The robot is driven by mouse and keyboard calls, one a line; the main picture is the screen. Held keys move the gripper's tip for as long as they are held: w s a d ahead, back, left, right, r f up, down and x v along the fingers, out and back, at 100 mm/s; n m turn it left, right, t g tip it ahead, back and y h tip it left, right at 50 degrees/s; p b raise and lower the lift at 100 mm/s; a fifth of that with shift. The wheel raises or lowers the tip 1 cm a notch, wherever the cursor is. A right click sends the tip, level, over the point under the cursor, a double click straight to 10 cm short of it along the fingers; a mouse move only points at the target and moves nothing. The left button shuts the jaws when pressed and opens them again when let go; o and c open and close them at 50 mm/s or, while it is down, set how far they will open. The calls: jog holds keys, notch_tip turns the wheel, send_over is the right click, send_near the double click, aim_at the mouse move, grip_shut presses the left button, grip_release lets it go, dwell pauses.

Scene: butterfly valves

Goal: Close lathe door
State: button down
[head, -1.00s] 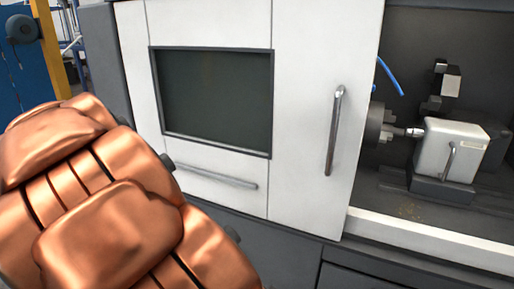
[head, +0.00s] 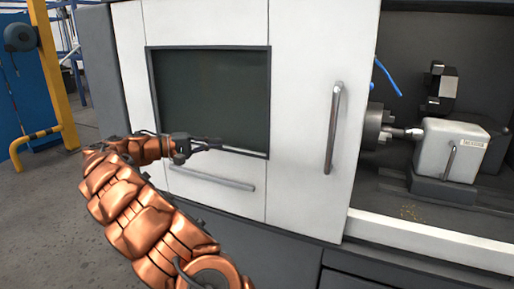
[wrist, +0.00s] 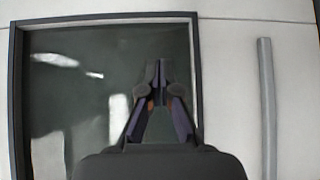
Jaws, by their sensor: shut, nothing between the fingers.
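The white lathe door (head: 307,60) stands open, slid to the left, with the machine's inside showing to its right. Its upright metal handle (head: 333,128) is near the door's right edge, and it also shows at the right of the wrist view (wrist: 267,110). My gripper (head: 221,147) is in front of the lower part of the dark window (head: 212,95), left of the handle and apart from it. In the wrist view my gripper (wrist: 158,68) has its fingertips together, empty, over the window.
The opening shows a chuck (head: 376,126) and a white tailstock (head: 446,150). A horizontal bar (head: 212,179) is below the window. A pale rail (head: 430,240) runs along the opening's bottom. A yellow post (head: 48,70) stands at the far left.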

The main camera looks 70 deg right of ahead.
aim_at(258, 143)
jog(key=shift+m+g, duration=0.3)
jog(key=s+d, duration=0.2)
jog(key=d, duration=0.1)
jog(key=s+d+f, duration=0.1)
jog(key=s+d, duration=0.1)
jog(key=d, duration=0.1)
jog(key=s+d+p, duration=0.1)
jog(key=s+d, duration=0.1)
jog(key=d, duration=0.1)
jog(key=shift+s+d+f, duration=0.2)
jog(key=shift+d+f, duration=0.1)
jog(key=shift+f, duration=0.05)
jog(key=shift+s+a+h, duration=0.1)
jog(key=shift+s+h, duration=0.2)
jog(key=shift+s, duration=0.8)
jog(key=shift+s+f, duration=0.15)
jog(key=shift+s, duration=0.65)
jog(key=shift+s, duration=0.1)
